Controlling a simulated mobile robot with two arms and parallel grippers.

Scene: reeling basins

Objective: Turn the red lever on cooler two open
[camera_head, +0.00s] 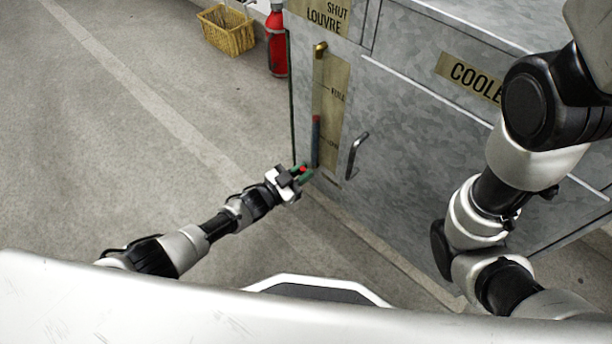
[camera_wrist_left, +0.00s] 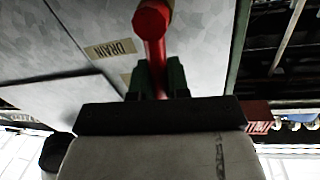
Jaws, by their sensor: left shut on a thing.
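The galvanised metal cabinet (camera_head: 405,130) bears a "COOLE…" plate (camera_head: 470,76); its number is hidden behind my right arm. The red lever (camera_wrist_left: 152,28) is at the top middle of the left wrist view, its round end towards the camera and its stem running down between my green fingers. My left gripper (camera_head: 302,172) is at the lower left corner of the cabinet, shut on the red lever; only a small red bit shows between the fingers there. The fingers also show in the left wrist view (camera_wrist_left: 158,80). My right gripper is out of view.
A vertical gauge strip (camera_head: 316,140) with a brass knob (camera_head: 320,47) stands above my left gripper. A dark bent handle (camera_head: 355,155) is to its right. A red extinguisher (camera_head: 277,42) and a wicker basket (camera_head: 227,29) stand behind. The floor at left is clear.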

